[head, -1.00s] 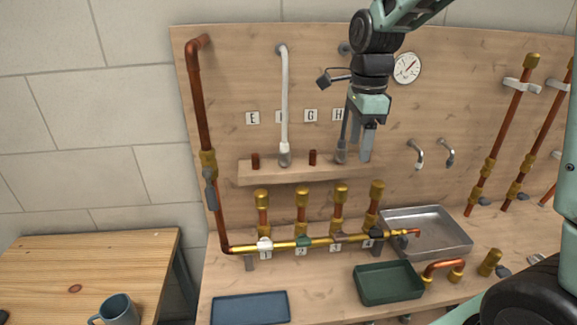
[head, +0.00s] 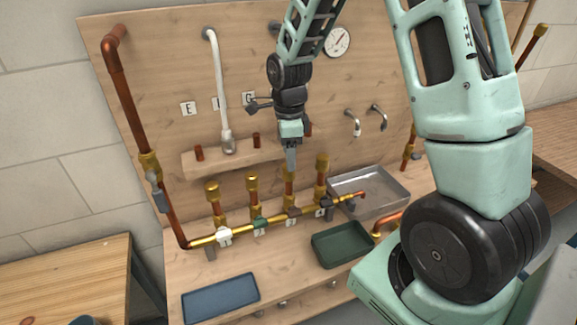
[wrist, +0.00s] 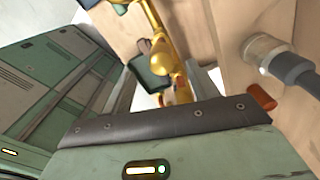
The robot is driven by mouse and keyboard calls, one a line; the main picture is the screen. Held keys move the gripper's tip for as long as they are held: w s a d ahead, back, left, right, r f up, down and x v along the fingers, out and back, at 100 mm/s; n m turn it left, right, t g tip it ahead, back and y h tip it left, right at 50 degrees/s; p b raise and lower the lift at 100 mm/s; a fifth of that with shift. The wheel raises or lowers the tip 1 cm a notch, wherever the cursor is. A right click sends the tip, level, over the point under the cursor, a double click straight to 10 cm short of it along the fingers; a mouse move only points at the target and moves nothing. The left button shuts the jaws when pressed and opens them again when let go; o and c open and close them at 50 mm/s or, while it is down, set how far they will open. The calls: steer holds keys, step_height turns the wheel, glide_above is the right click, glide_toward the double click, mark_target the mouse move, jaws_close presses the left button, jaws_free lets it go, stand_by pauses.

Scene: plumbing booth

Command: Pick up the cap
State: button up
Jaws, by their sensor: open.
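Brass caps top a row of short copper risers above the brass manifold (head: 272,226): the far-left cap (head: 212,188), the second cap (head: 252,183) and the right cap (head: 322,161). I cannot tell which one the task means. My gripper (head: 291,160) points down at the third riser (head: 290,190) and covers its top. I cannot tell whether it touches it. Nothing shows held in it.
A wooden shelf (head: 230,157) with copper stubs and a white hose sits close left of my gripper. A green tray (head: 340,247), a metal basin (head: 368,186) and a blue tray (head: 220,298) lie on the bench. In the wrist view a grey hose end (wrist: 265,52) is near.

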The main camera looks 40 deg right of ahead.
steer(key=shift+w+d+f+p, duration=0.1)
steer(key=shift+f+p, duration=1.2)
steer(key=shift+f, duration=1.35)
steer(key=c, duration=1)
